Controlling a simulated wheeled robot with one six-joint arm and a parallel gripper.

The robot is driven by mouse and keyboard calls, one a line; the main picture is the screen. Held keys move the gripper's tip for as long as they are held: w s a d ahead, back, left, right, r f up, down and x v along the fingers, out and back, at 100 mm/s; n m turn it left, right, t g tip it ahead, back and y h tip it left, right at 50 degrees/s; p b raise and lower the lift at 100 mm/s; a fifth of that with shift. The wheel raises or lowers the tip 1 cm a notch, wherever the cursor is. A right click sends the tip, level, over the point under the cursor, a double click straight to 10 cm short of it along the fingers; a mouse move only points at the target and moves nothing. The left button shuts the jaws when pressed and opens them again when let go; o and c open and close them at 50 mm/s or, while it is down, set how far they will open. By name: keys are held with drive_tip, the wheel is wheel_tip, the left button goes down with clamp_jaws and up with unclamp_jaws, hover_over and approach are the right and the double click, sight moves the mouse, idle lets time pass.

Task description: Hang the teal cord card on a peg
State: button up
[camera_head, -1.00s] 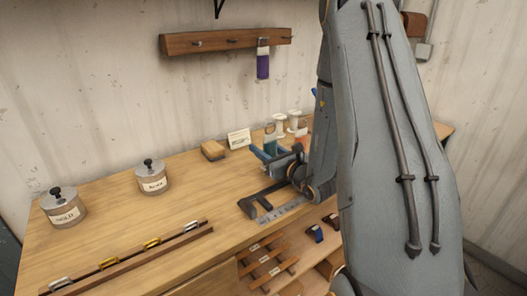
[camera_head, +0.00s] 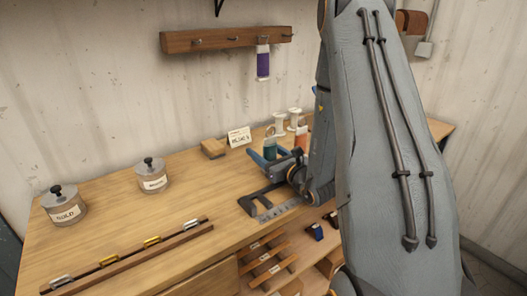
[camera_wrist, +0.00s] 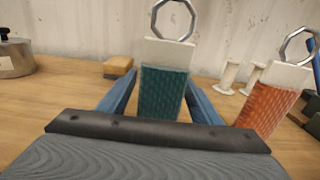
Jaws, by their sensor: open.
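The teal cord card (camera_wrist: 165,88) stands upright in the wrist view, with a white top and a metal ring above it. It also shows on the bench in the head view (camera_head: 270,149). My gripper (camera_wrist: 168,95) is open, with one blue finger on each side of the teal card; I cannot tell whether they touch it. In the head view my gripper (camera_head: 270,157) is low over the bench. The peg rail (camera_head: 226,41) is on the wall, with a purple cord card (camera_head: 263,63) hanging from a peg and other pegs bare.
An orange cord card (camera_wrist: 268,105) stands close on the right of the teal one. White spools (camera_wrist: 240,77) are behind. A wooden block (camera_head: 213,148), a small label card (camera_head: 239,137) and lidded jars (camera_head: 153,180) stand on the bench.

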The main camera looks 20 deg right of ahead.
drive_tip(key=shift+r, duration=0.15)
drive_tip(key=s+b, duration=0.1)
drive_tip(key=s, duration=0.2)
drive_tip(key=s+d+b, duration=0.1)
drive_tip(key=s, duration=0.3)
drive_tip(key=s+d+b, duration=0.1)
drive_tip(key=s, duration=0.3)
drive_tip(key=shift+d, duration=0.1)
drive_tip(key=shift+s, duration=0.4)
